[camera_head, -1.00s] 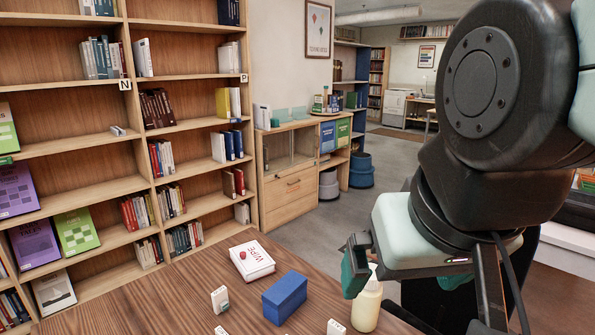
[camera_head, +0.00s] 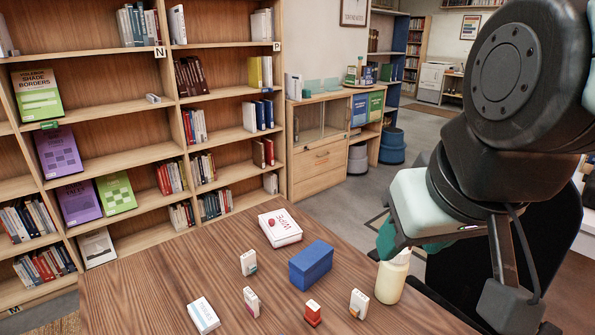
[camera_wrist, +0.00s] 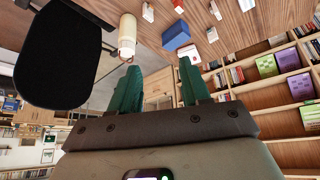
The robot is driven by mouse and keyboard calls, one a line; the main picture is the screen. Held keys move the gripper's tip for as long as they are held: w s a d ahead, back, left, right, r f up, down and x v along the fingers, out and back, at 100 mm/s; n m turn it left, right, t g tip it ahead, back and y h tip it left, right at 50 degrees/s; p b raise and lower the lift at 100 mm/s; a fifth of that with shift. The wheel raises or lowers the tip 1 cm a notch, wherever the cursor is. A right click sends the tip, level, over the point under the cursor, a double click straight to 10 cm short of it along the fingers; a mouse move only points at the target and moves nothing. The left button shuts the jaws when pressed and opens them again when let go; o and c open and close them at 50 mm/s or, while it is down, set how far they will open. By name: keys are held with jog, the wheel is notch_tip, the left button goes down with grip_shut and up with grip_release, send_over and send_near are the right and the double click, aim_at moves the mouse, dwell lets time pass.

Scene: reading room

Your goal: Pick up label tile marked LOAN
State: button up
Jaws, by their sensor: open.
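Several small upright tiles or blocks stand on the wooden table (camera_head: 140,290). One white tile (camera_head: 248,263) is left of the blue box, another (camera_head: 250,301) stands nearer, a red-fronted one (camera_head: 312,313) is at the front, and a white one (camera_head: 359,303) is near the bottle. No LOAN marking is readable on any of them. My gripper (camera_wrist: 160,88) has its two green fingers apart and nothing between them. In the head view its fingers are beside and above the bottle, away from the tiles, partly hidden by my wrist.
A cream bottle (camera_head: 391,278) stands at the table's right, close under my gripper. A blue box (camera_head: 310,265), a white box marked WIPE (camera_head: 281,228) and a white block (camera_head: 203,316) are also on the table. Bookshelves (camera_head: 110,155) stand behind; a dark chair (camera_wrist: 62,55) is beside the table.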

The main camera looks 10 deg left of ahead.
jog(key=w+a+f+n+y, duration=0.1)
jog(key=w+a+f+n, duration=0.5)
jog(key=a+f+n, duration=0.35)
jog(key=w+a+f+n+y, duration=0.1)
jog(key=w+a+f+n, duration=0.45)
jog(key=a+f, duration=0.55)
jog(key=s+a+f+n+t+y, duration=0.1)
jog(key=s+a+f+n, duration=0.3)
jog(key=n, duration=0.5)
jog(key=s+a+f+n+t+y, duration=0.1)
jog(key=s+a+f+n+y, duration=0.3)
jog(key=n, duration=0.6)
jog(key=s+a+f+n+y, duration=0.2)
jog(key=s+a+f+n, duration=0.2)
jog(key=a+f+n, duration=0.3)
jog(key=shift+s+a+f+n+t+y, duration=0.1)
jog(key=shift+a+f+n+t+y, duration=0.1)
jog(key=shift+a+n, duration=0.35)
jog(key=shift+s+a+f+n+t+y, duration=0.1)
jog(key=shift+a+f+n+t, duration=0.2)
jog(key=shift+n, duration=0.35)
jog(key=x, duration=0.7)
jog(key=shift+a, duration=0.2)
jog(key=shift+c, duration=0.5)
grip_shut()
